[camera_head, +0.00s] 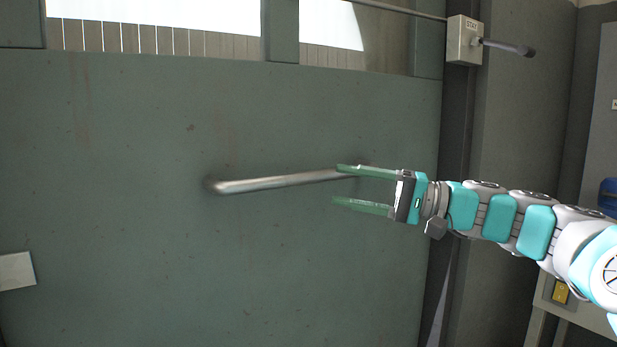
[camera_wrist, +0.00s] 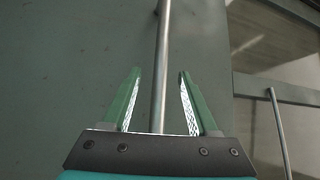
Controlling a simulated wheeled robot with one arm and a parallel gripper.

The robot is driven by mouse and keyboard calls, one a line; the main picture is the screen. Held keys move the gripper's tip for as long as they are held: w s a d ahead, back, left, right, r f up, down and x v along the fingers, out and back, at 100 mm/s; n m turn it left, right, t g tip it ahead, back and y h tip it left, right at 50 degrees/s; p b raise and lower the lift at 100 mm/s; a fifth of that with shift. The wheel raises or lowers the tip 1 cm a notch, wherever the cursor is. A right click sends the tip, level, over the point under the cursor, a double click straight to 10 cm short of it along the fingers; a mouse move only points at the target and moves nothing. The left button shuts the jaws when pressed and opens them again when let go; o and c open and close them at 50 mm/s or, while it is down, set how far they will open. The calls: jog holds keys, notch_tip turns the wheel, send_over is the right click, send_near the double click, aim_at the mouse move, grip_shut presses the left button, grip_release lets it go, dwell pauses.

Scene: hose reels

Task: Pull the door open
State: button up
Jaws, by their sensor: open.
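The door (camera_head: 130,130) is a large grey-green panel with windows along its top, and it looks closed. A long metal bar handle (camera_head: 265,183) runs nearly level across it. My gripper (camera_head: 335,187) is at the right end of the handle, its two green fingers apart and pointing left. In the wrist view the handle (camera_wrist: 163,60) runs between the two open fingers of my gripper (camera_wrist: 157,72). It appears to touch neither finger. The upper finger covers part of the handle's right end in the head view.
A grey box marked "STAY" (camera_head: 464,40) with a dark lever (camera_head: 510,47) is on the frame at the upper right. A pale plate (camera_head: 16,271) is at the lower left of the door. A yellow switch (camera_head: 560,292) shows at the lower right, below my arm.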

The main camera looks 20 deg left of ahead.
aim_at(316, 180)
jog(key=shift+w+a+r, duration=0.15)
jog(key=shift+a+r, duration=0.05)
jog(key=a, duration=0.7)
jog(key=shift+s+a+r+p, duration=0.1)
jog(key=shift+s+r+p, duration=0.25)
jog(key=shift+r+p, duration=0.05)
grip_shut()
dwell(0.9)
